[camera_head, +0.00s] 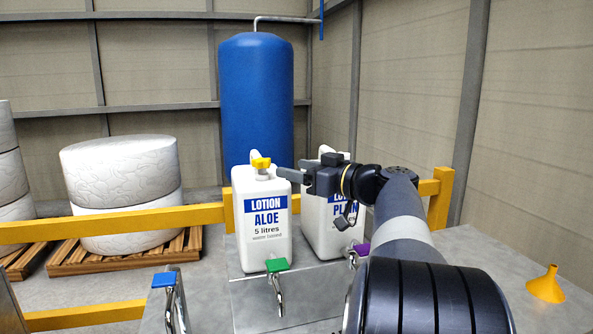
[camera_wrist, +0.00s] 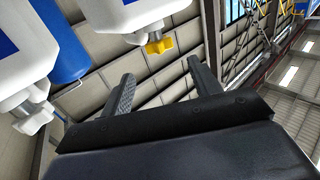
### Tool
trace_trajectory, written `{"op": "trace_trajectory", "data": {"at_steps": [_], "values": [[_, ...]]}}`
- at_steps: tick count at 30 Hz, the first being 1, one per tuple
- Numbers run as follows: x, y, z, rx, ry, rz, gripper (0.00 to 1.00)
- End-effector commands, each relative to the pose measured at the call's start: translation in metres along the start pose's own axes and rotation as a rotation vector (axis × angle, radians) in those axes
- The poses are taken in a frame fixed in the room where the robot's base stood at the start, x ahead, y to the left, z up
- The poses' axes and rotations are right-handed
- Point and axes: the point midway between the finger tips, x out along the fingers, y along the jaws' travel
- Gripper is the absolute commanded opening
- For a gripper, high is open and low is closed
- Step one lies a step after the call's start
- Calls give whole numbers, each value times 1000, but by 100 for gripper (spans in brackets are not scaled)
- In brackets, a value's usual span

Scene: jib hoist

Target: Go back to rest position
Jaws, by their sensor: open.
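My gripper (camera_head: 288,170) is at the end of my arm, level with the upper part of two white lotion containers. Its fingers point left, toward the yellow tap on top of the Aloe container (camera_head: 263,222). In the wrist view my gripper (camera_wrist: 162,85) has its two fingers apart with nothing between them. The yellow tap (camera_wrist: 160,44) shows beyond the fingers there, apart from them. The Plain container (camera_head: 322,232) stands to the right, partly hidden behind my gripper and wrist.
A green-handled tap (camera_head: 277,265), a blue-handled tap (camera_head: 164,280) and a purple-handled tap (camera_head: 361,249) are at the grey bench. A yellow funnel (camera_head: 546,286) stands on the right. A yellow rail (camera_head: 110,228) runs behind, before a blue tank (camera_head: 256,100) and wrapped rolls on pallets.

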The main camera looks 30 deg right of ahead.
Motion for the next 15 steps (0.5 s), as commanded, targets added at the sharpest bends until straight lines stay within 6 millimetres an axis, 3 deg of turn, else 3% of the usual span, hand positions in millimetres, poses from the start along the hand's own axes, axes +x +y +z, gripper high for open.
{"op": "trace_trajectory", "data": {"at_steps": [7, 15], "values": [[12, 0, -1, 0, 0, -2, 59], [62, -1, -2, 2, -1, -5, 59]]}}
